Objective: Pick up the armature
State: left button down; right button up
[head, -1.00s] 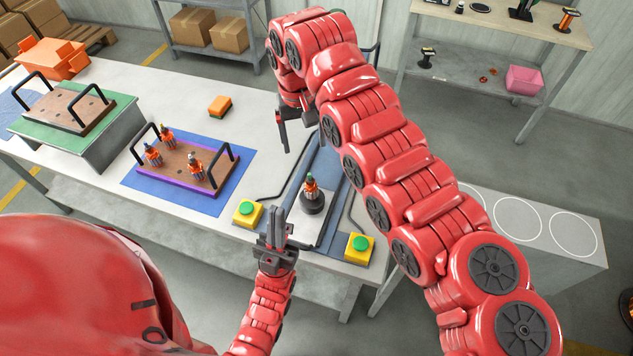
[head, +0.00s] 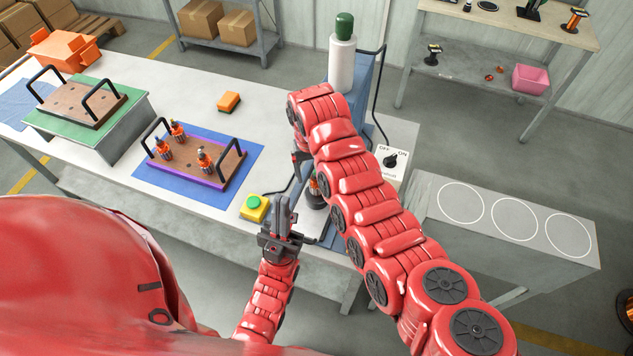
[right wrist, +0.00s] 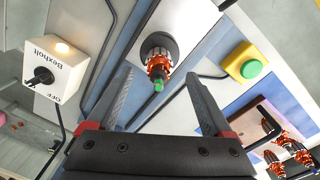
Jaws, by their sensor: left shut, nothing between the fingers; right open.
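An armature with orange windings and a green top (right wrist: 158,68) stands upright in a dark round holder on the machine plate. In the head view my right arm mostly hides this armature (head: 314,186). My right gripper (right wrist: 159,80) is open, and in its wrist view the armature shows between and beyond the fingertips, with no contact visible. My left gripper (head: 283,213) is shut and empty in front of the machine. Three more armatures, a back one (head: 178,129), a left one (head: 163,151) and a right one (head: 204,158), stand on a brown tray (head: 222,171).
The tray lies on a blue mat (head: 249,158). A yellow box with a green button (head: 254,207) stands left of the machine. A switch box (head: 390,162) and a green-topped white cylinder (head: 342,62) are behind my right arm. An orange-and-green block (head: 229,102) lies on the table.

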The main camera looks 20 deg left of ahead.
aim_at(316, 183)
jog(key=shift+s+d+f+p, duration=0.15)
jog(key=shift+f+p, duration=0.25)
jog(key=shift+f, duration=0.25)
jog(key=shift+d+f+p, duration=0.15)
jog(key=shift+f+p, duration=0.25)
jog(key=shift+f, duration=1.15)
grip_shut()
